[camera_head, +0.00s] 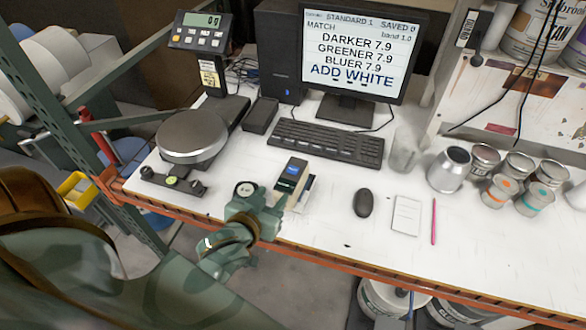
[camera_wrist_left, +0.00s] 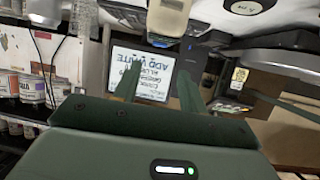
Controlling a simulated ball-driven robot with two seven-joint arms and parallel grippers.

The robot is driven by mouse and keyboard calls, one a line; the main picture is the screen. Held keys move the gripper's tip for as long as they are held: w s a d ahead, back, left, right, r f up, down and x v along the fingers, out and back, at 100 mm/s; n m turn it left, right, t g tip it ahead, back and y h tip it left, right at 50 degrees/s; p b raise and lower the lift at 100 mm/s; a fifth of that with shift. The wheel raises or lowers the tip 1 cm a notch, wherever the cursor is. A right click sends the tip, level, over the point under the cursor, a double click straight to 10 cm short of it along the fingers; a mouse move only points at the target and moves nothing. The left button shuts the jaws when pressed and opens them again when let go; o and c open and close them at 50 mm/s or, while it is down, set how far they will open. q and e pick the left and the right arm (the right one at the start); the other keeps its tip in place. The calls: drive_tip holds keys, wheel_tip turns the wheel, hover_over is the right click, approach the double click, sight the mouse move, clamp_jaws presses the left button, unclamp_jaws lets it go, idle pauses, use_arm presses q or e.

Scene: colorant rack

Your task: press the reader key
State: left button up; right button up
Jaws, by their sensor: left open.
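The reader (camera_head: 292,172) is a small handheld device with a blue screen, on the white desk in front of the keyboard. In the left wrist view it (camera_wrist_left: 168,22) shows upside down at the top, beyond my fingers. I cannot make out its key clearly. My left gripper (camera_head: 270,205) is close to the reader's near left side in the head view and partly covers its near end. I cannot tell whether it touches. In the wrist view the two fingers of my left gripper (camera_wrist_left: 160,72) stand apart with nothing between them. My right gripper is not in view.
A monitor (camera_head: 350,95) reading "ADD WHITE" stands behind the keyboard (camera_head: 325,143). A round scale (camera_head: 192,133) is at left, a small round disc (camera_head: 245,188) beside my gripper. A mouse (camera_head: 363,203), notepad (camera_head: 406,215) and several cans (camera_head: 450,168) are to the right.

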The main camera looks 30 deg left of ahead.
use_arm(q)
clamp_jaws()
drive_tip(key=shift+r, duration=0.1)
idle(1.3)
